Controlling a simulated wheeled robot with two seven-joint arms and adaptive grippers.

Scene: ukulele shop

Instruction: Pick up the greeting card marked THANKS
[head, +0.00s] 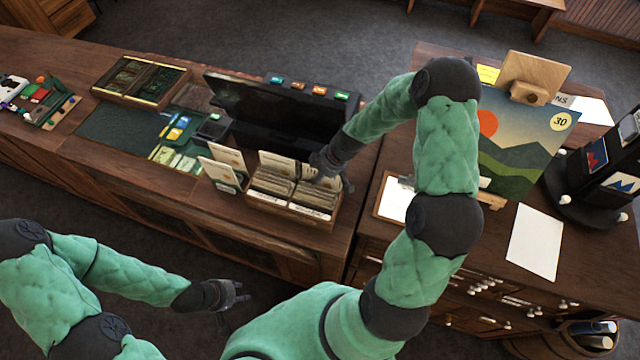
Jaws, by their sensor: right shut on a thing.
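A wooden box (292,212) of greeting cards (272,183) stands on the counter near its right end, with several rows of upright cards. The print on them is too small to read, so I cannot tell which is marked THANKS. My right gripper (330,172) is at the back right of this box, shut on what looks like a card there; the held part is mostly hidden by the gripper. My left gripper (234,303) is open and empty, low in front of the counter and apart from the box.
A dark monitor (270,115) stands behind the box. Standing cards (222,165) are to its left. A dark mat (122,135) and a shallow tray (140,80) lie further left. On the right cabinet are a mountain picture (515,150), white paper (535,242) and a black rack (600,175).

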